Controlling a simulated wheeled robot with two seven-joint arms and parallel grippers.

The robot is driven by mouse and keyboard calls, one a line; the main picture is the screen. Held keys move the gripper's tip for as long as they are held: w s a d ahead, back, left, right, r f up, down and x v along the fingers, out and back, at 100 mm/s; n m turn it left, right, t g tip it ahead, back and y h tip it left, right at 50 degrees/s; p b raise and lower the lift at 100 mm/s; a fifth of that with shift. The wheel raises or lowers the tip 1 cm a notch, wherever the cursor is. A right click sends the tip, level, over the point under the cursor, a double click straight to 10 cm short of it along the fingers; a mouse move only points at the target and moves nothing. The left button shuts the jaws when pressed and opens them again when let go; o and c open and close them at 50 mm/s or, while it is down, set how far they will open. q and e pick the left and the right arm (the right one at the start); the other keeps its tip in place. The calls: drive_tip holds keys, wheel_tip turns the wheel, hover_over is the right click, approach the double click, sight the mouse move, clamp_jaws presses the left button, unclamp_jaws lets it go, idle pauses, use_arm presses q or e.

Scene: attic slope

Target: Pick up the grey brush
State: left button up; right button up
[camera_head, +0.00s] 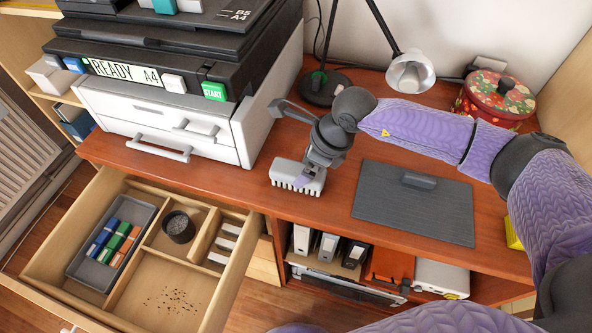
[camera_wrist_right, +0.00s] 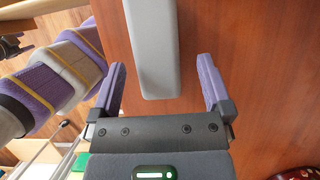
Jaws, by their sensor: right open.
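The grey brush (camera_head: 297,178) lies on the red-brown desktop in front of the printer's right side, its pale toothed bristle edge facing the front. In the right wrist view the brush (camera_wrist_right: 155,45) is a long, smooth grey bar whose near end reaches between the fingers. My right gripper (camera_head: 307,172) points down over the brush and partly hides it. Its purple fingers (camera_wrist_right: 161,80) are open, one on each side of the bar, with visible gaps. Contact is not seen.
A dark grey mat (camera_head: 400,212) with a small block lies to the right. A printer (camera_head: 165,110) stands left, a lamp (camera_head: 410,72) and a floral tin (camera_head: 492,98) behind. An open drawer (camera_head: 225,290) juts out at front left, holding a tray, a cup and scattered dark bits.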

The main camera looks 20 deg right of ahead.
sight(299, 170)
drive_tip(key=x, duration=0.2)
drive_tip(key=b+x, duration=0.1)
drive_tip(key=x, duration=0.2)
drive_tip(key=shift+a+r, duration=0.15)
drive_tip(key=shift+a, duration=0.2)
use_arm(q)
drive_tip(key=shift+s+a+f, duration=0.35)
drive_tip(key=shift+a+f, duration=0.3)
drive_tip(key=shift+f, duration=0.15)
drive_tip(key=shift+w+a, duration=0.1)
drive_tip(key=shift+w, duration=0.05)
use_arm(e)
drive_tip(key=c, duration=1.3)
wheel_tip(299, 170, up, 10)
drive_tip(key=p, duration=0.2)
drive_tip(key=shift+w+p, duration=0.1)
drive_tip(key=shift+p, duration=0.2)
drive_tip(key=shift+r, duration=0.1)
use_arm(q)
drive_tip(key=r, duration=0.1)
drive_tip(key=w+d+r, duration=0.1)
drive_tip(key=shift+w+d+r, duration=0.1)
drive_tip(key=shift+d+r, duration=0.15)
drive_tip(key=shift+r, duration=0.1)
